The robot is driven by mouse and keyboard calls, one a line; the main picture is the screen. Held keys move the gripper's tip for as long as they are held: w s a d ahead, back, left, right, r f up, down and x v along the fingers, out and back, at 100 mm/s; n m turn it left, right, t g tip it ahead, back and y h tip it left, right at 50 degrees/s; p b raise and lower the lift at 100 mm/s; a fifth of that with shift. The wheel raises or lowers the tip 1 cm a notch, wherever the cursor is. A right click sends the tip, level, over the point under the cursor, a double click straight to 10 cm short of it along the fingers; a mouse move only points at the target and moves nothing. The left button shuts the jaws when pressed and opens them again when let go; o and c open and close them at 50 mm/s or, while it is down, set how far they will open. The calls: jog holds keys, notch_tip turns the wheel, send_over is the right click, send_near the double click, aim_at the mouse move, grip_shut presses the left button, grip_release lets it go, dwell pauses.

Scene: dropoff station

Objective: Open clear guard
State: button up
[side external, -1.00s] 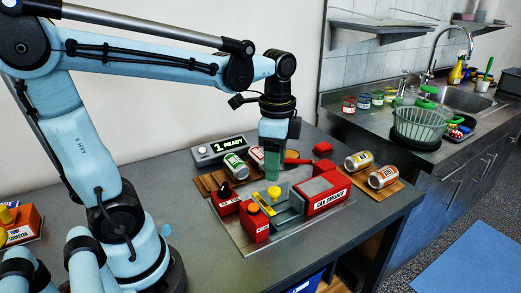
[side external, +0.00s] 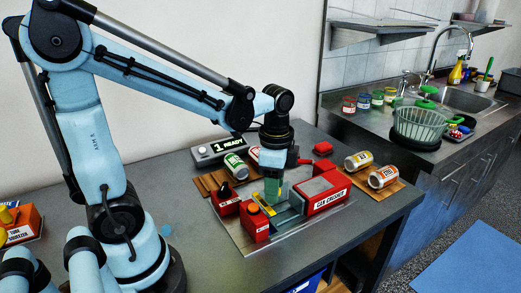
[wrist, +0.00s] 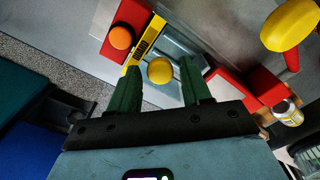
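The red can crusher (side external: 325,199) stands on a grey plate on the bench. Its clear guard (wrist: 172,48) looks like a see-through panel beside a yellow-and-black strip lettered GUARD (wrist: 143,45). The strip also shows in the side view (side external: 262,205). A round yellow knob (wrist: 160,70) sits on the guard. My gripper (side external: 272,198) points down over the crusher's middle. In the wrist view its two green fingers (wrist: 160,72) are apart, one on each side of the knob, with gaps visible. In the side view the fingers hide the knob.
An orange button (wrist: 121,38) on a red box (side external: 256,230) is close by. A large yellow knob (wrist: 290,25) is at the wrist view's upper right. A green-labelled can (side external: 235,164) lies left; two cans (side external: 383,177) lie right on a wooden board.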

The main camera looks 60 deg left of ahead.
grip_shut()
jog(key=w, duration=1.1)
jog(key=shift+o, duration=1.2)
grip_release()
notch_tip(320, 180, up, 12)
jog(key=shift+s, duration=0.1)
